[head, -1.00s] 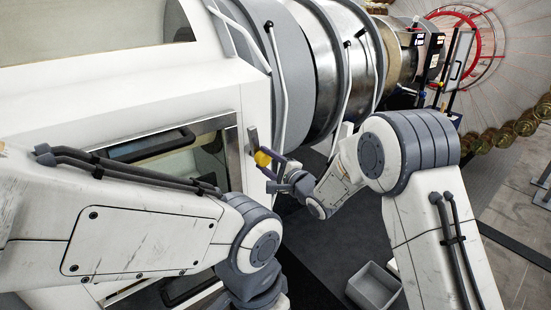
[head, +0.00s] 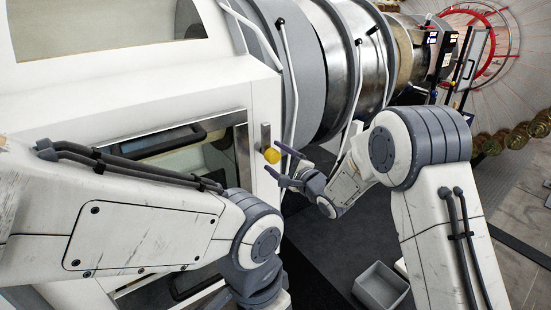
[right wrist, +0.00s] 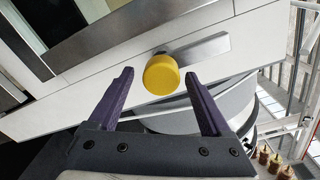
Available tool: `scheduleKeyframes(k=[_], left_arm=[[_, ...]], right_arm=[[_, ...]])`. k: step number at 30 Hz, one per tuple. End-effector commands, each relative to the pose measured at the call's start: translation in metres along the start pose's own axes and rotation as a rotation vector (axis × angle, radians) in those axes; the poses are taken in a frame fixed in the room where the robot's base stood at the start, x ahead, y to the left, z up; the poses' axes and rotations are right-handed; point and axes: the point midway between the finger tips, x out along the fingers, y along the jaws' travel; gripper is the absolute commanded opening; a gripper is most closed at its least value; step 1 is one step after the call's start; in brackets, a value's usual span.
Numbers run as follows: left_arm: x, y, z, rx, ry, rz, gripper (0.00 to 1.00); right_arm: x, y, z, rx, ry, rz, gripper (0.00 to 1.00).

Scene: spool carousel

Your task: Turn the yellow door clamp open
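The yellow door clamp is a round yellow knob (head: 271,156) on a flat grey metal bar (head: 265,134) at the right edge of the white cabinet's door. In the head view the bar points up from the knob. The right wrist view shows the knob (right wrist: 161,75) whole, with the bar running off to its right. My right gripper (right wrist: 158,73) is open, its two purple fingers on either side of the knob in the picture. The knob seems just beyond the fingertips, with gaps on both sides. My left arm crosses in front of the cabinet; its gripper is out of view.
The white cabinet (head: 70,110) has a glazed door with a dark handle (head: 165,140). Large grey and metal drums (head: 335,75) with bent rods stand to the right. A grey bin (head: 381,287) sits on the dark floor at the lower right.

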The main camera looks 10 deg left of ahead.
Motion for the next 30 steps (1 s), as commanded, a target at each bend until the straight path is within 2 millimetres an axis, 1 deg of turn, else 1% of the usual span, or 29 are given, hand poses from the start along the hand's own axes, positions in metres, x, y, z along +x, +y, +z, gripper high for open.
scheduleKeyframes(k=[7, 11, 14, 18, 24, 27, 30], left_arm=[[0.000, 0.000, 0.000, 0.000, 0.000, 0.000, 0.50], [0.006, 0.000, 0.000, 0.000, 0.000, 0.000, 0.50], [0.015, -0.001, 0.001, -0.001, 0.000, 0.000, 0.50], [0.030, -0.002, 0.002, -0.003, 0.000, 0.000, 0.50], [0.043, -0.003, 0.002, -0.005, 0.000, 0.000, 0.50], [0.046, -0.003, 0.003, -0.006, 0.000, 0.000, 0.50], [0.047, -0.003, 0.003, -0.007, 0.000, 0.000, 0.50]], right_arm=[[0.000, -0.001, 0.002, -0.003, -0.004, -0.002, 0.81], [-0.007, 0.000, 0.000, -0.004, -0.004, -0.004, 0.81], [-0.022, 0.002, -0.001, -0.004, -0.002, -0.004, 0.81], [-0.052, 0.002, -0.002, -0.005, -0.001, -0.005, 0.81], [-0.087, 0.001, -0.002, -0.003, -0.001, -0.004, 0.81], [-0.098, 0.000, -0.001, -0.002, -0.001, -0.003, 0.81], [-0.104, 0.000, 0.000, -0.002, -0.002, -0.003, 0.81]])
